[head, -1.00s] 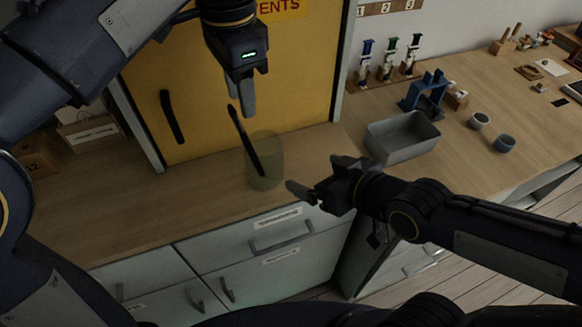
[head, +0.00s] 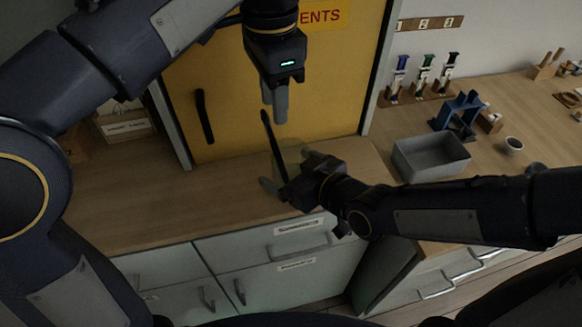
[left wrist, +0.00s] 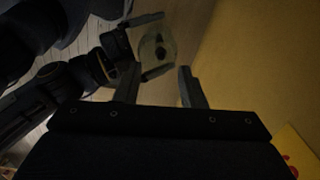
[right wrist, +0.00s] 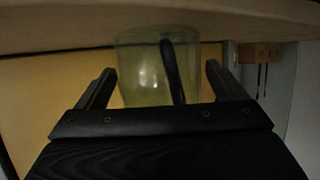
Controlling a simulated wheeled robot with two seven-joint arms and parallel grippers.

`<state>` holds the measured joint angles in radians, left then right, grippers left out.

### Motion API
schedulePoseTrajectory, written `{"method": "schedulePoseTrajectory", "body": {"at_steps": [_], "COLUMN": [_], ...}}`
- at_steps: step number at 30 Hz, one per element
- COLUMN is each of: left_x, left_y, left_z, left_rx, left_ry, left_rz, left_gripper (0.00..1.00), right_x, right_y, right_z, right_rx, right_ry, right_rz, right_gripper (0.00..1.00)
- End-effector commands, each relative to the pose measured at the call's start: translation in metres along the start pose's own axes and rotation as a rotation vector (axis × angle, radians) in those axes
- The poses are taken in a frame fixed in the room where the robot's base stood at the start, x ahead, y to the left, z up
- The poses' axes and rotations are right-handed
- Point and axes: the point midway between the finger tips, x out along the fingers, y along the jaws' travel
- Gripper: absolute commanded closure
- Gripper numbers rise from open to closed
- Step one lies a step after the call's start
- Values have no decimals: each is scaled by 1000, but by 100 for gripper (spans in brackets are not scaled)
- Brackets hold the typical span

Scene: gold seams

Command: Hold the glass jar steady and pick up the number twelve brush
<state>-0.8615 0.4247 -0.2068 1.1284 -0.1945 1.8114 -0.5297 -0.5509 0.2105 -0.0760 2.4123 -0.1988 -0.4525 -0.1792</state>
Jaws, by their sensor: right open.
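The clear, faintly greenish glass jar (head: 291,152) stands on the wooden counter, partly hidden by my right gripper. A dark brush (head: 268,130) leans in it, its upper end above the rim; its number is not readable. My right gripper (head: 290,174) is open, with its fingers on either side of the jar. In the right wrist view the jar (right wrist: 145,75) fills most of the gap between the fingers, with the brush (right wrist: 173,70) inside; contact is unclear. My left gripper (head: 274,104) is open and empty, pointing down just above the brush's upper end.
A yellow cabinet (head: 230,80) stands close behind the jar and left gripper. A grey bin (head: 430,158), a cup (head: 513,145) and a blue stand (head: 458,113) are at the right. Drawers (head: 290,245) lie below the counter's front edge. The counter left of the jar is clear.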

Motion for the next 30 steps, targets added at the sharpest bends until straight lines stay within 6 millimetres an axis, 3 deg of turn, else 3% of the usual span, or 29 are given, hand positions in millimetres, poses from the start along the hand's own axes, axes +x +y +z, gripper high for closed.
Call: {"method": "schedulePoseTrajectory", "body": {"at_steps": [8,21,30], "left_x": [0,0,2], "left_y": [0,0,-2], "left_z": [0,0,-3], "left_rx": [0,0,15], "left_ry": [0,0,34], "left_rz": [0,0,-10], "left_gripper": [64,64,64], "right_x": [2,1,1], "right_y": [0,0,0], "right_z": [0,0,0], "right_rx": [0,0,0], "right_ry": [0,0,0], "right_rz": [0,0,0], "right_gripper": [9,64,64]}}
